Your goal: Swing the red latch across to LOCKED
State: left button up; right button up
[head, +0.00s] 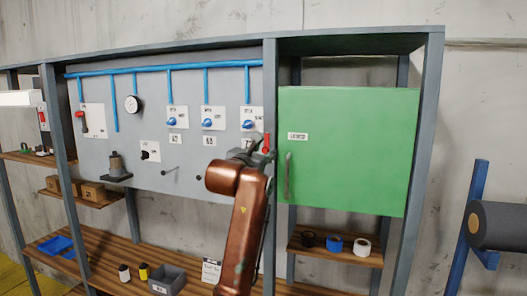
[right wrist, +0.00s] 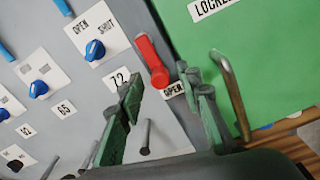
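The red latch (right wrist: 150,58) shows in the right wrist view beside the green door (right wrist: 262,60), with its lower end by the OPEN label (right wrist: 173,91). In the head view the latch (head: 266,143) stands near upright at the post left of the door. The LOCKED label (head: 298,136) is on the door, right of the latch. My right gripper (right wrist: 160,82) is open, its fingertips apart on either side of the latch's lower end in the picture; contact cannot be told. In the head view it (head: 243,156) is partly hidden by my arm. My left gripper is out of view.
A metal door handle (right wrist: 234,95) stands close to the right finger. A thin peg (right wrist: 146,138) sticks out below the gripper. Blue valve knobs (head: 207,122) are on the grey panel (head: 190,85) to the left. A lower shelf (head: 345,256) holds tape rolls.

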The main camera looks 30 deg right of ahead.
jog(key=shift+c, duration=0.6)
grip_shut()
